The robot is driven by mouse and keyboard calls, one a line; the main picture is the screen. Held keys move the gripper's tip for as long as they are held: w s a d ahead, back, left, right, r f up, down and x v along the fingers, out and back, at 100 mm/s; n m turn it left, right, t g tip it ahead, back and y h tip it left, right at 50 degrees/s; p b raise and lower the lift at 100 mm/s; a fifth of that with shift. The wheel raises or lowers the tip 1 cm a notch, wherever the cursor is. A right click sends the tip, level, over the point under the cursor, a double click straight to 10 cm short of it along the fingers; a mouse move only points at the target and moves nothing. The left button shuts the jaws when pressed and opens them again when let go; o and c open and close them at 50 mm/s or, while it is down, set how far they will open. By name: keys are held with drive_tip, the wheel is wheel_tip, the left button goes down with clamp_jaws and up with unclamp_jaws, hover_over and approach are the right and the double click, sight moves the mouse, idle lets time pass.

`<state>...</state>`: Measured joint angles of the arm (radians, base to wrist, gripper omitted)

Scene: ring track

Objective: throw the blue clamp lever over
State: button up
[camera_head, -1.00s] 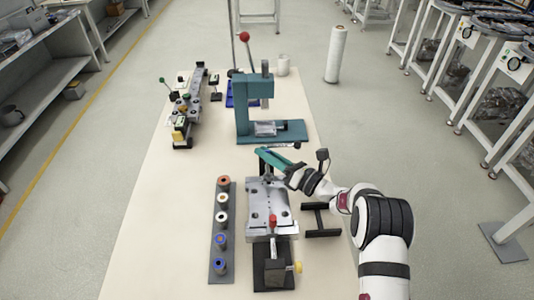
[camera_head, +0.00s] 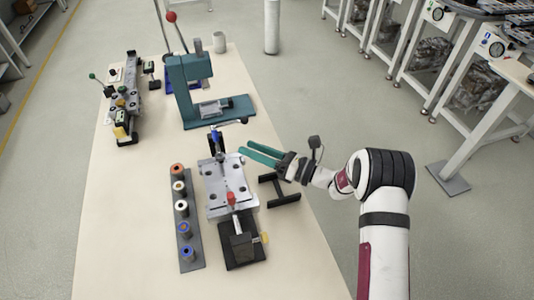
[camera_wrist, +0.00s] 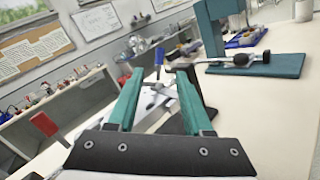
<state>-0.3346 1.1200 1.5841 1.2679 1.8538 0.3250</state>
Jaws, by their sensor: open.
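The blue clamp lever (camera_head: 214,136) stands up at the far end of the metal fixture plate (camera_head: 219,180). In the wrist view the blue lever (camera_wrist: 160,56) is upright, just beyond and between the fingertips, and apart from them as far as I can tell. My gripper (camera_head: 244,148) has teal fingers, spread apart and empty, to the right of the lever. The open fingers also show in the wrist view (camera_wrist: 158,76), with part of the clamp between them. A red clamp lever (camera_head: 231,198) stands at the near end of the plate.
A teal press (camera_head: 187,92) stands behind the fixture. A rack of several rings on posts (camera_head: 190,240) lies to the left. A black H-shaped stand (camera_head: 281,190) sits below my gripper. The table's left middle is clear.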

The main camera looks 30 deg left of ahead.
sight(215, 137)
drive_tip(key=d, duration=0.4)
drive_tip(key=shift+w+d+f, duration=0.1)
drive_tip(key=shift+d+f, duration=0.05)
drive_tip(key=shift+d, duration=0.1)
drive_tip(key=shift+n+g+h, duration=0.3)
drive_tip(key=shift+g+h, duration=0.1)
drive_tip(key=shift+h, duration=0.1)
drive_tip(key=a, duration=1)
drive_tip(key=s+a, duration=0.1)
drive_tip(key=a, duration=0.4)
drive_tip(key=shift+s+a+r, duration=0.1)
drive_tip(key=shift+a+r, duration=0.15)
drive_tip(key=shift+r, duration=0.15)
clamp_jaws()
